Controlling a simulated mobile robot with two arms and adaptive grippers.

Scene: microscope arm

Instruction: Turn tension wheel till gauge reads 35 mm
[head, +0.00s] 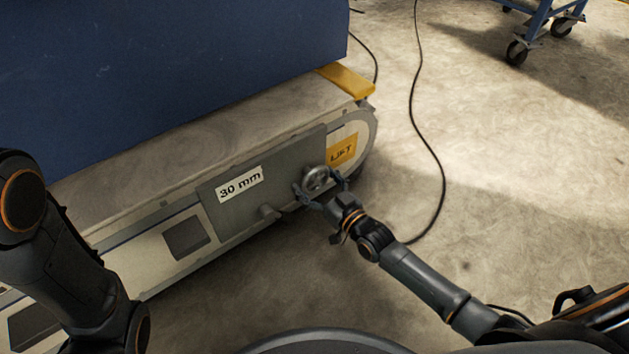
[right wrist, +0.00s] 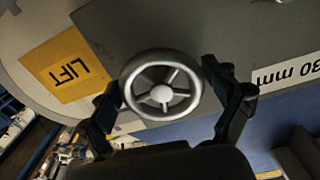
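The tension wheel (head: 316,178) is a small grey metal handwheel on the side panel of the conveyor. In the right wrist view the wheel (right wrist: 161,86) shows its rim, spokes and hub. The gauge label (head: 240,184) reads 30 mm. My right gripper (head: 319,184) is at the wheel, one finger on each side of the rim. In the right wrist view my right gripper (right wrist: 162,80) looks open, with narrow gaps at the rim; contact is hard to judge. My left arm shows at the left, but its gripper is out of view.
A large blue block (head: 170,70) stands on the conveyor (head: 235,120).

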